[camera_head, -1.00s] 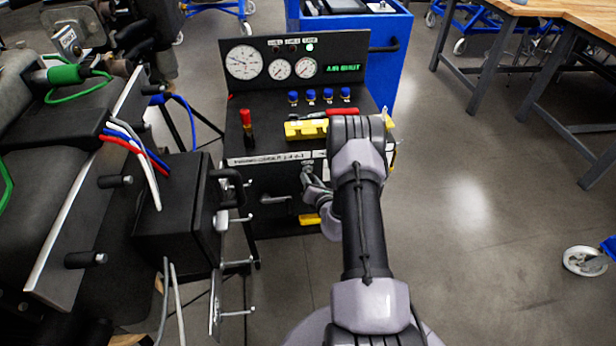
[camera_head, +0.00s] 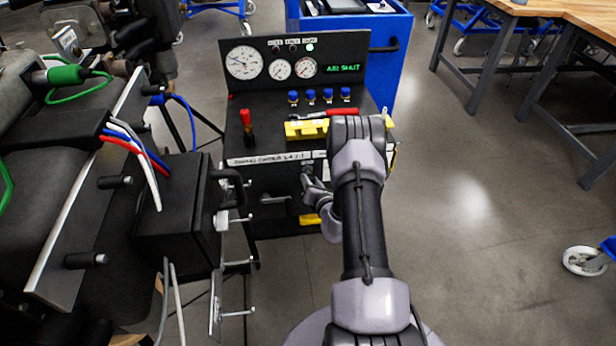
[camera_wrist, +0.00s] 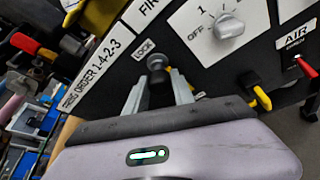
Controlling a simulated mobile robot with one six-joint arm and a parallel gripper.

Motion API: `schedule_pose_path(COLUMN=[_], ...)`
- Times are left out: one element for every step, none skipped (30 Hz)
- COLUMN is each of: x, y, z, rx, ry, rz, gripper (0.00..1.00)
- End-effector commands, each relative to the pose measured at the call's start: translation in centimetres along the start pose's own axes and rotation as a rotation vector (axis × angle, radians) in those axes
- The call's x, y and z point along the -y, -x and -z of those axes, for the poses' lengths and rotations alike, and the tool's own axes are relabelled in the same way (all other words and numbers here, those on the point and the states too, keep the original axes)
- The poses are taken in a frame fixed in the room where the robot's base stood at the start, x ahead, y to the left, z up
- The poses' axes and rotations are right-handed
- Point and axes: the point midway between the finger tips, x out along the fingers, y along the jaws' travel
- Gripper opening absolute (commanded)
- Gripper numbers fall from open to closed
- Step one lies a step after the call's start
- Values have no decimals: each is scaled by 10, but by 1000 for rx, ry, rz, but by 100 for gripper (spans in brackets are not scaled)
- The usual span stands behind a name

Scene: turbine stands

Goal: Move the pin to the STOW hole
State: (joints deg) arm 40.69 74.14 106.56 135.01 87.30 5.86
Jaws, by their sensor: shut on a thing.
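The pin (camera_wrist: 157,64) shows a round black knob in the wrist view, below and right of the LOCK label on the black front panel (camera_wrist: 203,68). My gripper (camera_wrist: 158,84) is shut on the pin from the near side, one finger on each side of it. The pin's lower end is hidden, so I cannot tell how deep it sits in the panel. A pale label (camera_wrist: 187,84) right of the pin is partly covered by a finger; no STOW word is readable. In the head view my gripper (camera_head: 309,172) is at the stand's front, and the pin cannot be made out.
A rotary knob (camera_wrist: 228,25) marked OFF and 1 is above right of the pin. A yellow hook-shaped part (camera_wrist: 262,97) and a red AIR switch (camera_wrist: 304,66) are further right.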

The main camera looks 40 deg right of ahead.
Motion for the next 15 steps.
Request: schedule_pose_path(x=[0,0,0,0,0,0,0,0,0,0,0,0,0,0,0], y=[1,2,3,4,4,5,6,7,8,8,8,7,7,8,9], z=[0,1,1,1,2,2,2,2,2,2,2,3,3,3,3], rx=[0,-1,-1,-1,-1,0,0,0,0,1,1,1,1,0,0], ry=[0,0,0,1,1,1,1,1,1,1,1,1,1,1,1], rz=[0,0,0,0,1,1,1,1,1,0,0,0,0,0,0], gripper=[0,0,0,0,0,0,0,0,0,0,0,0,0,0,0])
